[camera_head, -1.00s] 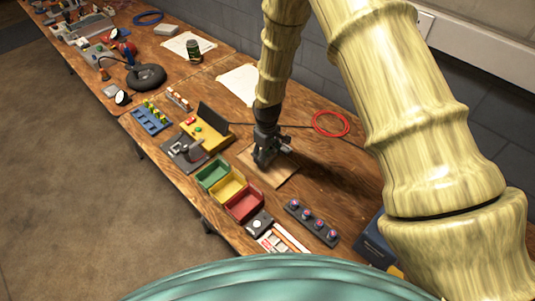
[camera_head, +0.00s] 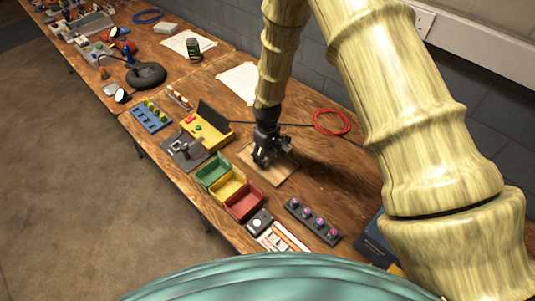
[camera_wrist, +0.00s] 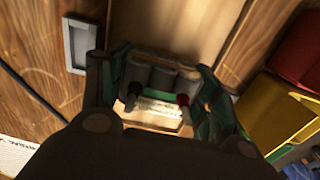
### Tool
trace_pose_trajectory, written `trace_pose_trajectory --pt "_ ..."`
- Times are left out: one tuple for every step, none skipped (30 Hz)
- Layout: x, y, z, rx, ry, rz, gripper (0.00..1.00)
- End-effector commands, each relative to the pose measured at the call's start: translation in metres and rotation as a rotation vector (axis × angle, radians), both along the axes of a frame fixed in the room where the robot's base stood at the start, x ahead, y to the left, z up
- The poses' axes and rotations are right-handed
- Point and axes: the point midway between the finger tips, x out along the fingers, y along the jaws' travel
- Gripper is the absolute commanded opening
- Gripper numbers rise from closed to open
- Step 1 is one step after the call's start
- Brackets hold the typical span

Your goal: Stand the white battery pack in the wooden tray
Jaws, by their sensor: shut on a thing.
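My gripper (camera_head: 268,158) points down over the wooden tray (camera_head: 270,177), a pale flat square on the bench. In the wrist view, my gripper (camera_wrist: 155,85) is shut on a pack with grey rounded parts, a whitish lettered face and small red and black ends. I take this to be the white battery pack (camera_wrist: 158,106). The pale tray surface (camera_wrist: 185,25) shows beyond it. The fingers hide much of the pack, and in the head view it cannot be made out. I cannot tell whether its base touches the tray.
Green (camera_head: 213,171), yellow (camera_head: 228,186) and red (camera_head: 245,203) bins stand left of the tray. A dark strip with pink-topped knobs (camera_head: 312,222) lies in front. A yellow device (camera_head: 207,130) and a red cable ring (camera_head: 331,122) lie behind. Bare bench shows right of the tray.

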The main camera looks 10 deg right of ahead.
Motion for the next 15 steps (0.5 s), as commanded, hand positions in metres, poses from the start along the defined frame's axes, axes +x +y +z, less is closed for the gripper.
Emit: trace_pose_trajectory --pt "0.0003 0.0001 0.0004 0.001 -0.001 0.0 0.2" --pt "0.0003 0.0001 0.0004 0.001 -0.001 0.0 0.2" --pt "0.0003 0.0001 0.0004 0.001 -0.001 0.0 0.2" --pt "0.0003 0.0001 0.0003 0.0 0.0 0.0 0.2" --pt "0.0002 0.0 0.0002 0.0 0.0 0.0 0.2" --pt "0.0002 0.0 0.0 0.0 0.0 0.0 0.2" --pt "0.0002 0.0 -0.0002 0.0 0.0 0.0 0.2" --pt "0.0002 0.0 -0.0004 0.0 0.0 0.0 0.2" --pt "0.0002 0.0 -0.0007 0.0 0.0 0.0 0.2" --pt "0.0002 0.0 -0.001 0.0 0.0 0.0 0.2" --pt "0.0002 0.0 -0.0013 0.0 0.0 0.0 0.2" --pt "0.0001 0.0 -0.0017 0.0 0.0 0.0 0.2" --pt "0.0001 0.0 -0.0019 0.0 0.0 0.0 0.2" --pt "0.0002 0.0 -0.0022 0.0 0.0 0.0 0.2" --pt "0.0002 -0.0001 -0.0026 0.0 0.0 0.0 0.2"
